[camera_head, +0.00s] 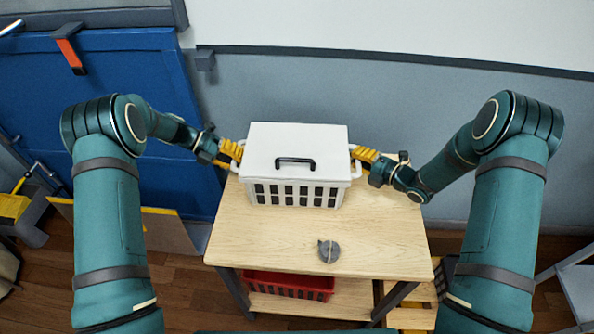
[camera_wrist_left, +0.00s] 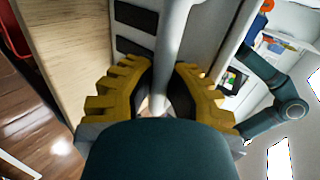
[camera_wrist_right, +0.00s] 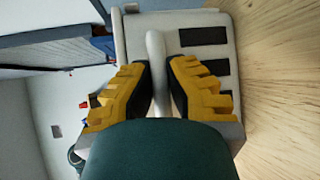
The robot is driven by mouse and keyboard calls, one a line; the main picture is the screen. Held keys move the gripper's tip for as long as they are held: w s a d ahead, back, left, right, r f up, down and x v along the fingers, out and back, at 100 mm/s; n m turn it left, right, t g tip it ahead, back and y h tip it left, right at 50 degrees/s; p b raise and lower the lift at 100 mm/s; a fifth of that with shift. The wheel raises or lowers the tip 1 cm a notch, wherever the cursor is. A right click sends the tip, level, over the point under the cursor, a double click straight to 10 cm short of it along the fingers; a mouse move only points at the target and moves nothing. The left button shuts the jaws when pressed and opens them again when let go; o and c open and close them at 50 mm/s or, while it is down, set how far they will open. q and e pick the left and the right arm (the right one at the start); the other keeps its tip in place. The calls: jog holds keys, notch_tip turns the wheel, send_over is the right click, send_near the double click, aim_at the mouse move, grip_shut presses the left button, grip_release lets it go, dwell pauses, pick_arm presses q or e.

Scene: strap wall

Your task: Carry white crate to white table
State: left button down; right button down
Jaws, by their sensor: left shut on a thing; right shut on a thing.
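The white crate (camera_head: 297,160) has a closed lid with a black handle and a slotted front. It sits at the back of a light wooden table (camera_head: 290,255). My left gripper (camera_head: 232,152) is shut on the crate's left side handle; the white bar runs between its yellow fingers in the left wrist view (camera_wrist_left: 168,85). My right gripper (camera_head: 362,158) is shut on the right side handle, which also shows between the fingers in the right wrist view (camera_wrist_right: 157,85). The crate looks level. I cannot tell a white table in these views.
A small grey round object (camera_head: 329,251) lies on the wooden table in front of the crate. A red basket (camera_head: 288,285) stands on the shelf below. A grey wall is close behind, with a blue panel (camera_head: 110,90) at the left. A pale surface (camera_head: 578,290) shows at the lower right edge.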

aim_at(343, 138)
pick_arm(q)
jog(key=shift+r, duration=0.2)
pick_arm(e)
jog(key=shift+r, duration=0.2)
